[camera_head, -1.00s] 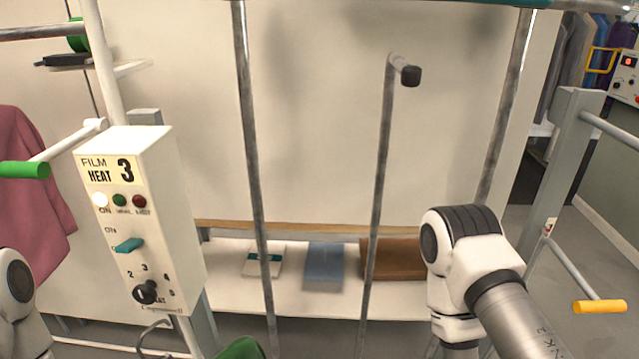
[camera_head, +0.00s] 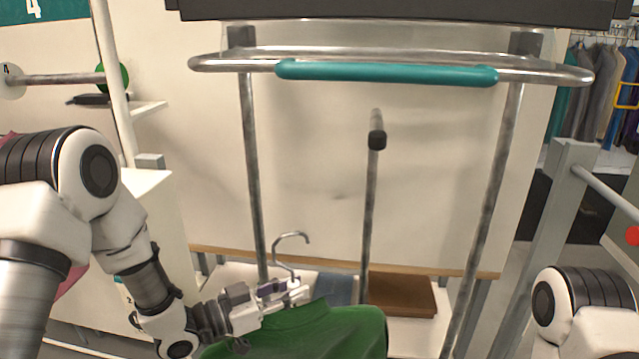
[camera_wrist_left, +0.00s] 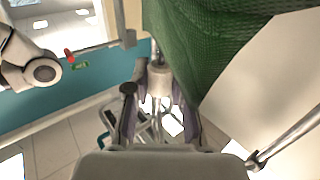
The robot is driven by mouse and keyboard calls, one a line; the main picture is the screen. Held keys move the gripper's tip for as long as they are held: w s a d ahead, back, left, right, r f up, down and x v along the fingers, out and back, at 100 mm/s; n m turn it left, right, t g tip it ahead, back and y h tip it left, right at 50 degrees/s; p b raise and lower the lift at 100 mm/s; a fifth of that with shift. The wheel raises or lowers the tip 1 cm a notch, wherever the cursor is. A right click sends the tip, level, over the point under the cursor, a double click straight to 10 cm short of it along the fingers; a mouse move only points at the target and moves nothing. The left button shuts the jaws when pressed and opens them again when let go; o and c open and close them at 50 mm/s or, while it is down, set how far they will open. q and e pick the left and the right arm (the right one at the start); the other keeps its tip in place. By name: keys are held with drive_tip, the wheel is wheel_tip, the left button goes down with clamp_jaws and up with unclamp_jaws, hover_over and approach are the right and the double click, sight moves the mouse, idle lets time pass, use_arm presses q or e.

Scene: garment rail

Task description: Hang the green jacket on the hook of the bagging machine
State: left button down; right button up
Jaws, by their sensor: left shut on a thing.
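The green jacket (camera_head: 325,335) hangs from a hanger (camera_head: 289,239) at the bottom middle of the head view. The hanger's metal hook points up, free of any bar. My left gripper (camera_head: 292,290) is shut on the hanger just below that hook. In the left wrist view the gripper (camera_wrist_left: 160,115) shows from behind, with the jacket (camera_wrist_left: 215,45) beyond it. The machine's hook (camera_head: 376,140) is a grey post with a black-tipped arm, above and right of the hanger, empty and apart from it. My right gripper is out of view.
A metal frame with a teal-sleeved bar (camera_head: 388,73) crosses above the hook, and its uprights stand on both sides. A shelf behind holds a brown box (camera_head: 402,294). A grey post (camera_head: 548,215) stands at right.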

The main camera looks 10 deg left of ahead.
use_arm(q)
drive_tip(key=w+d+r+m+g+h+p, duration=0.1)
drive_tip(key=w+d+r+g+p, duration=0.1)
drive_tip(key=r, duration=0.9)
drive_tip(key=w+d+r+m+g+h+p, duration=0.1)
drive_tip(key=w+d+r, duration=0.15)
drive_tip(key=r, duration=0.85)
drive_tip(key=w+d+f+b, duration=0.2)
drive_tip(key=d+f, duration=0.1)
drive_tip(key=d, duration=0.5)
drive_tip(key=shift+w+d+b, duration=0.2)
drive_tip(key=shift+w+b, duration=0.15)
drive_tip(key=shift+w, duration=0.05)
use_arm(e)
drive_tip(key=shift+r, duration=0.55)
